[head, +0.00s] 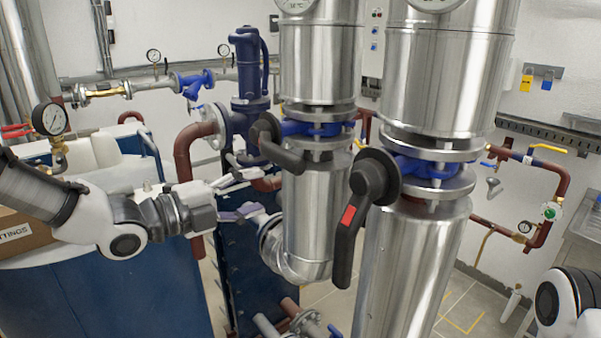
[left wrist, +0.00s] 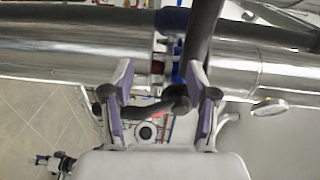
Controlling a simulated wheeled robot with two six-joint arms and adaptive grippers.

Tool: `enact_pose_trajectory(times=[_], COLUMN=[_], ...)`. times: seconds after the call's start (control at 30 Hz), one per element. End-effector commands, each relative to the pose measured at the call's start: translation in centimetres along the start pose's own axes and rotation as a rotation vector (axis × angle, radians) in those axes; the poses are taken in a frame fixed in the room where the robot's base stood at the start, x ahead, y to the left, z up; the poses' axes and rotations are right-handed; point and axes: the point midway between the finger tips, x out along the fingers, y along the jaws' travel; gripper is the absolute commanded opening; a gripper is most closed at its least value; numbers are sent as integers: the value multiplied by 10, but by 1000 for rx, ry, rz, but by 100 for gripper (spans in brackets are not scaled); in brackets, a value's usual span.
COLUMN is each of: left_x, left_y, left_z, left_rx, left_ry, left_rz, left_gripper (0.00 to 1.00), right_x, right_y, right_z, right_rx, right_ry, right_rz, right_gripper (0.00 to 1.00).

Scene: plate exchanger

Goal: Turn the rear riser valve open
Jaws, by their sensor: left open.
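The rear riser valve has a blue body (head: 318,129) between flanges on the left steel riser. Its black lever (head: 283,158) slopes down to the right from a round hub. My left gripper (head: 254,193) is open, below and left of that lever. In the left wrist view its two fingers (left wrist: 163,100) are spread, with a black lever (left wrist: 204,38) running down near the right finger and a dark curved part between them. I cannot tell whether the fingers touch it. My right gripper is out of view; only part of that arm shows at lower right.
The front riser (head: 445,80) stands close on the right, with its own black lever (head: 346,232) marked red and hanging down. A blue pump-like unit (head: 250,90) stands behind. A pressure gauge (head: 49,119) and blue-white tank are at left.

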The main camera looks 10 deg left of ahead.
Motion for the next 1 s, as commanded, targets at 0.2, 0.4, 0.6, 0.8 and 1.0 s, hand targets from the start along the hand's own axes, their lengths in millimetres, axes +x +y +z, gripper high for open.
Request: enact_pose_trajectory(times=[0.2, 0.4, 0.6, 0.8, 1.0], left_x=[-4, 30, 62, 68, 68], left_y=[-45, -49, -49, -47, -47], left_z=[-4, -4, -4, -4, -4], left_rx=[41, 42, 39, 35, 36], left_ry=[-5, -4, -4, -5, -5], left_rz=[-65, -59, -63, -67, -66], left_gripper=[58, 58, 58, 58, 23], right_x=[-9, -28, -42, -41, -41], right_y=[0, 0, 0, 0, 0], right_z=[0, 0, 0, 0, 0], right_rx=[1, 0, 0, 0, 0], right_ry=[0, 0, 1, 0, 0], right_rz=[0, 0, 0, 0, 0], right_gripper=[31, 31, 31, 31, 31])
